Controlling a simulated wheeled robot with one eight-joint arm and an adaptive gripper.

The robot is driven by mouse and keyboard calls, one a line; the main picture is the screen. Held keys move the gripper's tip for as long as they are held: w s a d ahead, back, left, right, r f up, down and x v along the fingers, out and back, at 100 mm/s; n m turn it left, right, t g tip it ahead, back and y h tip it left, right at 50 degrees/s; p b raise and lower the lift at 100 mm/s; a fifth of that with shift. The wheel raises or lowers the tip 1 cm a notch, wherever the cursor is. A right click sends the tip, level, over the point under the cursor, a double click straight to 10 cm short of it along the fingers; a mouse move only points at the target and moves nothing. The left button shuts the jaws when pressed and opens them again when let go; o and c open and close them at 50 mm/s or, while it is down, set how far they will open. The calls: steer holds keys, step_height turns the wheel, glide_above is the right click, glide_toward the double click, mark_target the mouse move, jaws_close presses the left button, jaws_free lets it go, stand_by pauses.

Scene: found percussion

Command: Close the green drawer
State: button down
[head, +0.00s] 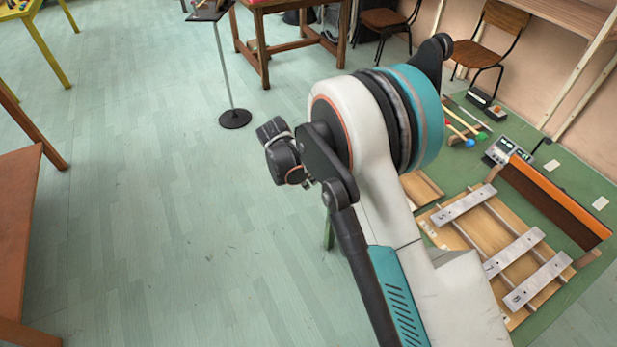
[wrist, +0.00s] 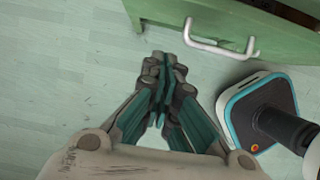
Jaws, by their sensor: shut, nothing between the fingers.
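The green drawer (wrist: 200,14) shows at the top of the wrist view, with its flat green front and a pale bar handle (wrist: 220,42). How far it stands open I cannot tell. My gripper (wrist: 163,65) is shut and empty, to the left of the handle in the picture and just below the drawer front. I cannot tell whether it touches the drawer. In the head view my arm covers the drawer and the gripper.
The green tabletop (head: 575,160) at the right bears metal bars on a wooden frame (head: 470,235), mallets (head: 465,125) and a small grey device (head: 505,150). A brown table (head: 20,220) stands at the left. The pale green floor (head: 150,200) between is clear, apart from a stand (head: 235,118).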

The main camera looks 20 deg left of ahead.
steer(key=w+d+f+b, duration=0.2)
steer(key=w+d+f, duration=0.1)
steer(key=w+f, duration=0.1)
steer(key=shift+w+d+b, duration=0.15)
steer(key=shift+d+b, duration=0.2)
steer(key=shift+b, duration=0.05)
